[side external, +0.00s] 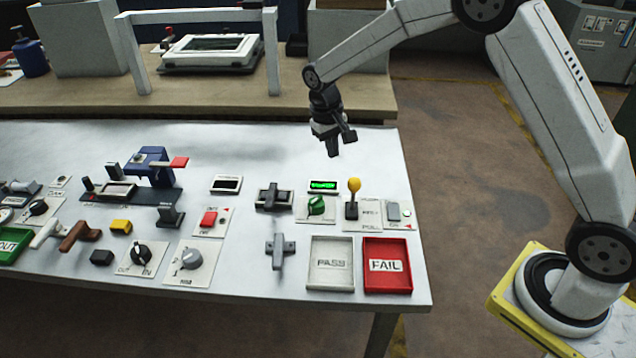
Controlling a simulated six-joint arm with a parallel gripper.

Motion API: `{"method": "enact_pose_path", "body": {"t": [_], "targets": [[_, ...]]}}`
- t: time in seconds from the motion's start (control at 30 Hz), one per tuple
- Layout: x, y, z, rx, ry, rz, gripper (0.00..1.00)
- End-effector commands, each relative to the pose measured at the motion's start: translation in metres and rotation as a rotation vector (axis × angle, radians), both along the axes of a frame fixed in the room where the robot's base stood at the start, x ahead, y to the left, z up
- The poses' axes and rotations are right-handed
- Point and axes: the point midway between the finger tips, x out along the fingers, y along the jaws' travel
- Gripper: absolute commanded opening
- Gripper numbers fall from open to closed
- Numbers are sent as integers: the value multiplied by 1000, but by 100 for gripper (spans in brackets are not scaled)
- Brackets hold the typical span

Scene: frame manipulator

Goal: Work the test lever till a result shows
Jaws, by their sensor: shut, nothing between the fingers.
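A lever with a yellow ball knob (354,185) stands nearly upright on a white labelled plate near the right end of the table. It looks like the test lever, but its label is too small to read. A small display (323,185) to its left is lit green; its text cannot be read. My gripper (341,147) is shut and empty, pointing down above and behind the lever, apart from it. A white PASS tray (331,286) and a red FAIL tray (401,284) lie in front; both look empty.
Several other controls crowd the left. The table behind the lever is clear.

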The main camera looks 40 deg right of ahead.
Motion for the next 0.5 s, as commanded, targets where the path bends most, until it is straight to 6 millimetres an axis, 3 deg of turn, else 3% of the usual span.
{"method": "enact_pose_path", "body": {"t": [0.2,0.5], "targets": [[-1,5,14,0,0,0,0],[-3,5,17,3,-3,2,0]]}}
